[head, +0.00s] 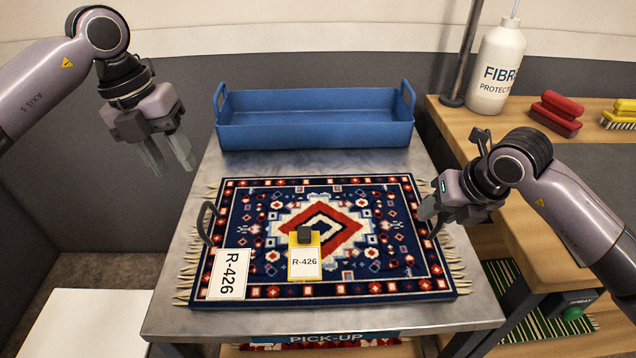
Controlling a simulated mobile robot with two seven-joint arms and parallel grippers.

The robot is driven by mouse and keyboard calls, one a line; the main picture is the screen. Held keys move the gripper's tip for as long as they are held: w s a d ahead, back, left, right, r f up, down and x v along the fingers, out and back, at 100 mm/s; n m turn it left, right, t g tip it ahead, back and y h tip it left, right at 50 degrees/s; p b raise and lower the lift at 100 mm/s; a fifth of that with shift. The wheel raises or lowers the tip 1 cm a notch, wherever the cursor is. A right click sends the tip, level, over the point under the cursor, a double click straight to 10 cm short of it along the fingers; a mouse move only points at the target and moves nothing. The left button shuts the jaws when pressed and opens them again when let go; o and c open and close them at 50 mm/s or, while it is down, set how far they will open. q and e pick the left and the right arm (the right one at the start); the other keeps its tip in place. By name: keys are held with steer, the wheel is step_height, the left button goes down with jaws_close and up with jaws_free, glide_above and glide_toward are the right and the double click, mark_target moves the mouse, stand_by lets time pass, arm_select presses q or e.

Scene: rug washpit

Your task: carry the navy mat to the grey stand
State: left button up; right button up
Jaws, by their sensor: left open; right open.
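The navy mat (400,283), patterned in red and white with pale fringes, lies flat on the grey metal-topped stand (190,318). A dark loop handle stands at its left edge (209,222) and another at its right edge, partly hidden by my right gripper. My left gripper (172,168) is open and empty, raised to the upper left of the mat, apart from it. My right gripper (428,208) is open at the mat's right handle; I cannot tell whether the handle lies between its fingers or whether they touch.
A blue tray (315,137) stands behind the mat. A yellow clip with an R-426 tag (305,262) and a white R-426 label (229,274) lie on the mat. A wooden bench (470,130) at right holds a white bottle (497,70) and brushes (556,113). A PICK-UP sign (315,339) is in front.

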steer(key=v, duration=1.1)
steer(key=shift+r, duration=0.25)
steer(key=shift+s, duration=0.1)
